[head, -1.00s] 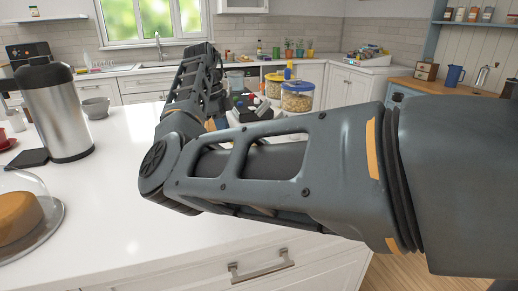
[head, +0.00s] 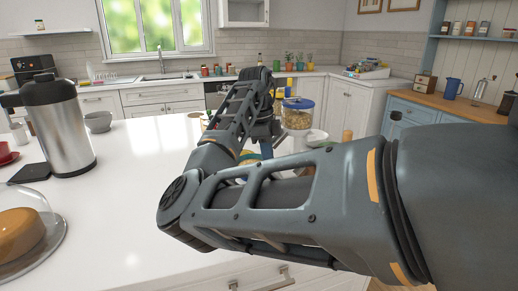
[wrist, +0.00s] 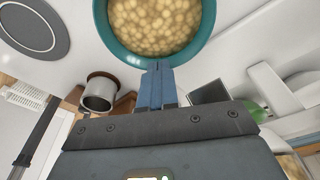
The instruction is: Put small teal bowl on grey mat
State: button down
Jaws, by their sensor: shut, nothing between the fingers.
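A teal bowl (wrist: 155,54) filled with pale round pieces shows at the top of the wrist view, partly cut off by the frame edge. My gripper (wrist: 156,72) is shut and empty. Its blue fingertips overlap the near rim of the bowl in the picture; I cannot tell if they touch. A round dark grey disc with a pale ring (wrist: 32,27), which looks like the grey mat, lies at the upper left of the wrist view, apart from the bowl. In the head view my arm hides much of this area.
A metal pot-like vessel (wrist: 100,92) and a dark square item (wrist: 208,93) stand near my gripper. In the head view, a blue-lidded jar (head: 298,113) and a white bowl (head: 316,137) are beyond my arm. A steel flask (head: 60,130) stands left. The counter's middle is clear.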

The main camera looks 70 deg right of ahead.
jog(key=shift+f, duration=0.3)
jog(key=shift+w+a, duration=0.15)
jog(key=shift+w, duration=0.8)
jog(key=shift+r+p, duration=0.85)
jog(key=shift+s, duration=0.1)
